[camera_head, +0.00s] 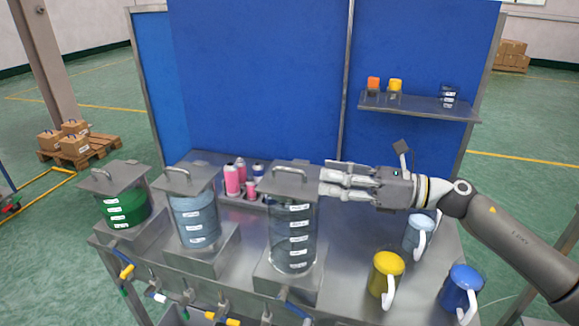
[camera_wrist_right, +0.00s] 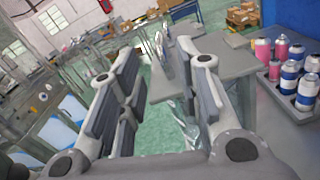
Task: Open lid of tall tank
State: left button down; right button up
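The tall tank (camera_head: 293,235) is a clear cylinder with several white labels, the rightmost of three on the metal table. Its flat lid (camera_head: 270,180) is shut on top and carries a bent metal handle (camera_head: 290,170). My right gripper (camera_head: 322,181) comes in from the right, level and just right of the lid; in the head view I cannot tell whether it touches. In the right wrist view its fingers (camera_wrist_right: 160,85) are spread apart with nothing held between them; grey lids show beyond. My left gripper is not in view.
Two other lidded tanks, one pale blue (camera_head: 196,218) and one green (camera_head: 124,208), stand to the left. Pink cans (camera_head: 232,180) stand behind them. White (camera_head: 418,234), yellow (camera_head: 386,274) and blue (camera_head: 461,288) jugs stand below my right arm. A shelf (camera_head: 420,106) is on the back panel.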

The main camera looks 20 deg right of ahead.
aim_at(297, 170)
jog(key=p+x, duration=0.2)
jog(key=x, duration=0.2)
jog(key=p+x, duration=0.1)
jog(key=x, duration=0.2)
jog(key=shift+w+a+r+p, duration=0.2)
jog(key=shift+a+r+p, duration=0.1)
jog(key=shift+p, duration=0.1)
jog(key=shift+w+a+f, duration=0.25)
jog(key=shift+w+a, duration=0.15)
jog(key=shift+a, duration=0.15)
jog(key=shift+c, duration=0.4)
grip_shut()
